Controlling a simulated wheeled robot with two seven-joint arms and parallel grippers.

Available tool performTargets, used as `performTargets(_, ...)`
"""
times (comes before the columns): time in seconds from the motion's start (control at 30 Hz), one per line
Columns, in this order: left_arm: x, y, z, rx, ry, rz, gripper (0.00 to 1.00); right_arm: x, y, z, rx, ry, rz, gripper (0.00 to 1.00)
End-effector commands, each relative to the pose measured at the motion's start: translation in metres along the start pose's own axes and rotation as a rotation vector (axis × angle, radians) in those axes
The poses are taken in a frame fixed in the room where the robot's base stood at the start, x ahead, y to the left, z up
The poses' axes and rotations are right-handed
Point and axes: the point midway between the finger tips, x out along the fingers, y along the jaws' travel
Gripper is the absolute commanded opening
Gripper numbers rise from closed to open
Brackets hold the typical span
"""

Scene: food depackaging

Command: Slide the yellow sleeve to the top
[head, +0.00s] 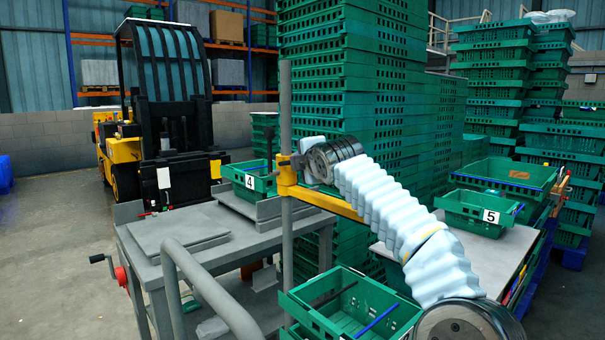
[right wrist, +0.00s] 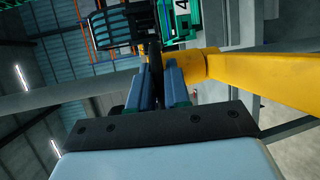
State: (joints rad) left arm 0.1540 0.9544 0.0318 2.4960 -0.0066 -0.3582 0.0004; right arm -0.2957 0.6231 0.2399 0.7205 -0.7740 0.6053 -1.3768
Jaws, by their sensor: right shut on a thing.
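The yellow sleeve (head: 287,178) sits around an upright grey post (head: 285,110), about midway along the visible post. A yellow bar (head: 335,203) extends from it to the right, passing behind my right arm. In the right wrist view the yellow sleeve (right wrist: 200,66) and its bar are just beyond the fingers. My right gripper (head: 296,161) is at the sleeve, shut on a part of it beside the post. In the right wrist view its blue fingers (right wrist: 160,82) are around a dark narrow piece; the exact contact is hard to see. My left gripper is out of view.
The post rises clear above the sleeve. A grey table (head: 180,235) stands left, with green crate 4 (head: 250,178). Green crate 5 (head: 480,212) is at right; another green crate (head: 350,310) is in front. Tall crate stacks (head: 375,90) and a forklift (head: 165,100) stand behind.

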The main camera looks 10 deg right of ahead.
Motion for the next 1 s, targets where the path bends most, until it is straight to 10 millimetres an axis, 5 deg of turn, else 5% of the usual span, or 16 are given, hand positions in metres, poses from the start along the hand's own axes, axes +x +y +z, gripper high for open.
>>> performTargets(0.37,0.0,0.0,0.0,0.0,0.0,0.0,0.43,-0.002,0.005,0.002,0.001,-0.002,0.009,0.0)
performTargets(0.4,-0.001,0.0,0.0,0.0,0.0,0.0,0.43,-0.002,0.005,0.002,0.001,-0.002,0.008,0.21)
performTargets(0.53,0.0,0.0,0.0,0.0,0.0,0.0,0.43,-0.002,0.004,0.001,0.001,-0.002,0.006,0.38)
performTargets(0.83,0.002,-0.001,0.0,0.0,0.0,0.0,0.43,-0.003,0.002,0.001,0.0,-0.001,0.003,0.38)
performTargets(1.0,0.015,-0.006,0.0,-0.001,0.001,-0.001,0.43,-0.025,-0.001,0.001,-0.001,-0.002,0.006,0.38)
